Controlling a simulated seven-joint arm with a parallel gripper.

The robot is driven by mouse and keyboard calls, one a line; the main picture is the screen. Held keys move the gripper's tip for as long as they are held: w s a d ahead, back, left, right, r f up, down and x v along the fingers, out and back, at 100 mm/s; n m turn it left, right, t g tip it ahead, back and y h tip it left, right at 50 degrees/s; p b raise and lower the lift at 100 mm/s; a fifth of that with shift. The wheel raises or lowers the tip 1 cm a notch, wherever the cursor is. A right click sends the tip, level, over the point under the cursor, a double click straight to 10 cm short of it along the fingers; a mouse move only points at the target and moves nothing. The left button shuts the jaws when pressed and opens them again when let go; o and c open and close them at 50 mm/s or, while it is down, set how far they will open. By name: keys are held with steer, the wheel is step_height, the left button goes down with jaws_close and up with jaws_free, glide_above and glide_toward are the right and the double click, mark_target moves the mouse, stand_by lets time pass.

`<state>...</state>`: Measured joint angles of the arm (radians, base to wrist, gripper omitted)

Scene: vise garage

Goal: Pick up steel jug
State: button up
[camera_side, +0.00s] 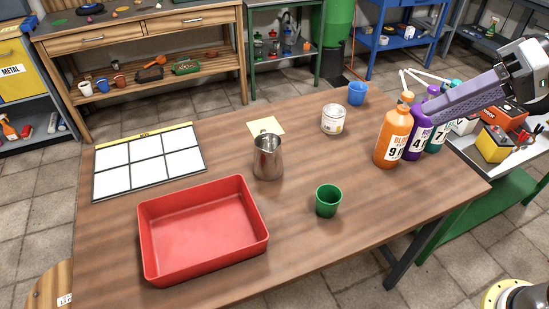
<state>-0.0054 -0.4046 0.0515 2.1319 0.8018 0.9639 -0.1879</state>
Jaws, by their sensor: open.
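The steel jug (268,157) stands upright on the wooden table near its middle, a shiny metal pitcher. It is behind the red tray's right corner and in front of a yellow paper note. My gripper (463,96) is at the upper right, in front of the bottles in the picture and well apart from the jug. It is open and holds nothing that I can see. Its fingers are only partly distinguishable against the bottles.
A red tray (150,235), green cup (328,201), white can (333,120), blue cup (357,93) and white-panelled board (150,160) surround the jug. An orange bottle (393,137) and a purple bottle (417,138) stand at the right. Bare table lies between jug and bottles.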

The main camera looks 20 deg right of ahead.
steer(key=w+a+r+m+y, duration=0.2)
steer(key=w+a+y, duration=0.15)
steer(key=w, duration=0.45)
steer(key=m+t+y, duration=0.3)
steer(key=m, duration=0.6)
glide_above(264, 130)
steer(key=f+v, duration=0.1)
steer(key=v, duration=0.6)
step_height(264, 130, down, 17)
step_height(264, 130, down, 14)
steer(key=w+m+h, duration=0.1)
steer(key=shift+g, duration=0.3)
steer(key=x, duration=0.6)
steer(key=shift+w+a+r, duration=0.1)
steer(key=shift+w+a, duration=0.15)
steer(key=shift+w, duration=0.1)
jaws_close()
